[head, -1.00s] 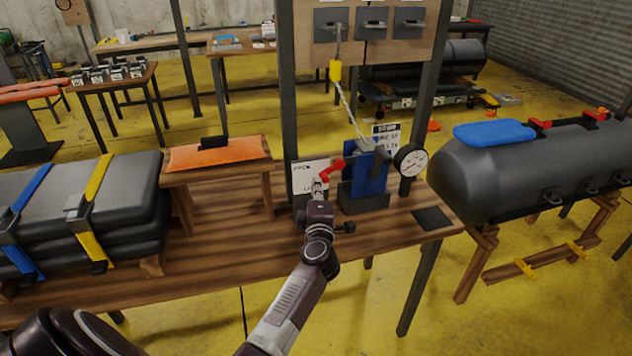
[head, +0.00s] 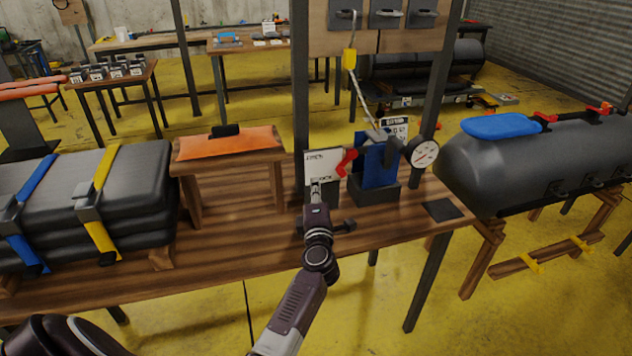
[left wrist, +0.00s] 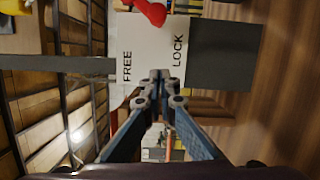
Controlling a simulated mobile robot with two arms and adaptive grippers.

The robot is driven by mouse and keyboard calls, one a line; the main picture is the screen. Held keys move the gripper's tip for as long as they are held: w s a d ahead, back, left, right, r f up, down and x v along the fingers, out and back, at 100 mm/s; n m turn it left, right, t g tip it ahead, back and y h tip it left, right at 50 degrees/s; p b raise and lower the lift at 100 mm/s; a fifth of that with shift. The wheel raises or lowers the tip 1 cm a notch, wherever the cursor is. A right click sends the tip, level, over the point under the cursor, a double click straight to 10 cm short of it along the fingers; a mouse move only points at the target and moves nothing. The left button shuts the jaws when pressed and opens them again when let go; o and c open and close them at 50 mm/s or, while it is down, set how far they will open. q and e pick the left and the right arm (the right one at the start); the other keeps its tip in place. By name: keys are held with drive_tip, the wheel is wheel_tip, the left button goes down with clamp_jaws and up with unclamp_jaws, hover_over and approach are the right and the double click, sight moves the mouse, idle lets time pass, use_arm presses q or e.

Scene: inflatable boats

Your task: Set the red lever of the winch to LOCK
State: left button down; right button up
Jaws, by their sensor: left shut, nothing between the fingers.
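The winch (head: 376,165) is a blue body on a dark block at the right part of the workbench. Its red lever (head: 346,163) slants down and left beside a white plate (head: 318,160). In the left wrist view the plate reads FREE at left and LOCK at right. The red lever (left wrist: 151,11) shows at the top edge there, its rounded end between the two words; the rest is cut off. My left gripper (left wrist: 160,77) is shut and empty in front of the plate, apart from the lever in the picture. In the head view the left gripper (head: 316,187) covers the plate's lower part. The right gripper is not in view.
A round gauge (head: 424,153) stands right of the winch. A rope runs from the winch up to a yellow-bodied hook (head: 349,58) between dark posts. An orange pad (head: 228,142) and strapped grey bundle (head: 85,200) lie left. Bare bench (head: 235,240) lies in front.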

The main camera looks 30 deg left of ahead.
use_arm(q)
drive_tip(key=d+v, duration=0.1)
drive_tip(key=v, duration=0.8)
drive_tip(key=shift+w+f, duration=0.2)
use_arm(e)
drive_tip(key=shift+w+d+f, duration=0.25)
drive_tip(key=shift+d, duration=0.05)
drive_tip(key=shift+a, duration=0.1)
